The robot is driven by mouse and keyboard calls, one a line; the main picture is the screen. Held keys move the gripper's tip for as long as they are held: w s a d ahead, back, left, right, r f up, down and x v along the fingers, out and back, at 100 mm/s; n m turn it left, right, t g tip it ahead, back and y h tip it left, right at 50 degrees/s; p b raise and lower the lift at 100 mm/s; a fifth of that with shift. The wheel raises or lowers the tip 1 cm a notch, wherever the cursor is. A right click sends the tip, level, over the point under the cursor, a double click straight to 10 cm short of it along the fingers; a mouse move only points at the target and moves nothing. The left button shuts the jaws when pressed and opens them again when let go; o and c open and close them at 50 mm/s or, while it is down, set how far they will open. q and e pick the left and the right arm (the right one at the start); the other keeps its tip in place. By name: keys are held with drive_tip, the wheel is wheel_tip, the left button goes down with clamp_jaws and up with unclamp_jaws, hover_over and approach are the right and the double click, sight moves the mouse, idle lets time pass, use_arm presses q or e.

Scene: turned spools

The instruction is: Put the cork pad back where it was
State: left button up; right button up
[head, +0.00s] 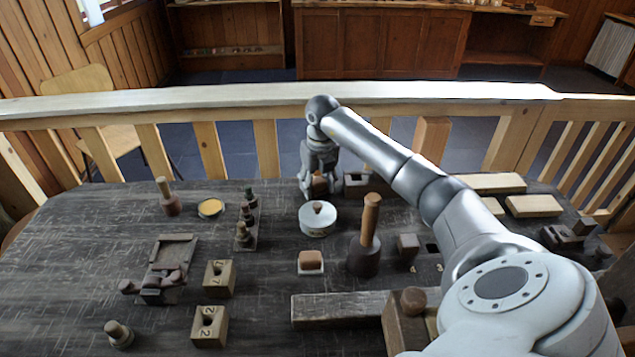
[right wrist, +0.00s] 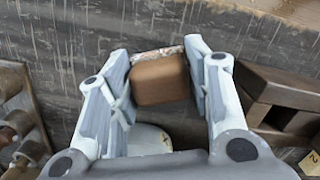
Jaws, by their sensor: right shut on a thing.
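My right gripper (head: 320,188) is at the far side of the dark table, just beyond a round pale tin. It is shut on a brown block with rounded edges (right wrist: 160,80), which looks like the cork pad. In the right wrist view the block sits between both fingers, with a pale speckled strip along its far edge. In the head view only a little of the brown block (head: 320,182) shows between the fingers. I cannot tell whether it touches the table. A similar brown block on a whitish base (head: 311,262) stands nearer. My left gripper is not in view.
The round tin (head: 318,219) is close in front of the gripper; a dark hollow block (head: 358,183) stands to its right. A mallet (head: 367,240), numbered wooden blocks (head: 219,279) and pale boards (head: 533,206) are around. A wooden railing (head: 250,97) runs behind the table.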

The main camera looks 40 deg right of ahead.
sight(320, 183)
drive_tip(key=o, duration=1)
drive_tip(key=shift+f, duration=0.15)
drive_tip(key=r, duration=0.4)
drive_tip(key=s+r, duration=0.1)
drive_tip(key=r, duration=0.7)
drive_tip(key=shift+s+a+r, duration=0.15)
drive_tip(key=shift+s+a, duration=0.05)
drive_tip(key=shift+a, duration=0.05)
